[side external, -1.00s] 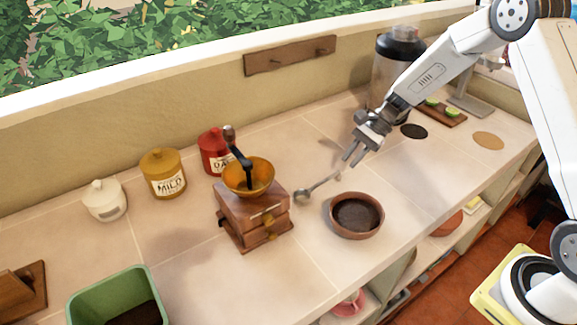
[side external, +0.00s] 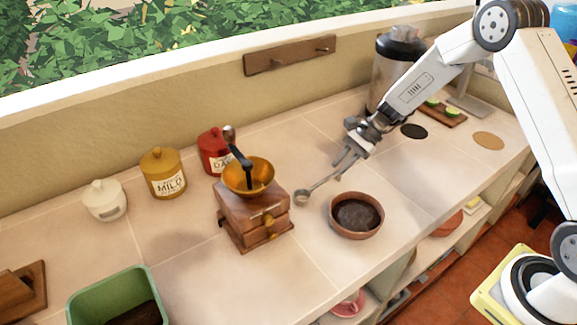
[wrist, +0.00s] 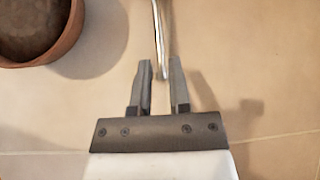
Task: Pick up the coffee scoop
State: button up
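The coffee scoop (side external: 304,196) is metal, with a small round bowl and a thin handle, and lies on the tiled counter between the wooden grinder and the terracotta bowl. Its handle points toward my gripper (side external: 344,164), which is low over the handle's end. In the wrist view the scoop's handle (wrist: 161,40) runs down from the top edge toward the gap between my fingers (wrist: 162,82). The fingers are apart with counter visible between them, so my gripper is open. The scoop's bowl is outside the wrist view.
The terracotta bowl (side external: 333,223) of dark grounds stands close to the gripper; it also shows in the wrist view (wrist: 72,28). The wooden grinder (side external: 240,215) is left of the scoop. A glass-sided machine (side external: 388,75) stands behind. A green bin (side external: 88,301) is at front left.

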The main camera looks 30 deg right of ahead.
aim_at(331, 176)
jog(key=shift+x, duration=2.5)
jog(key=shift+s, duration=0.1)
grip_shut()
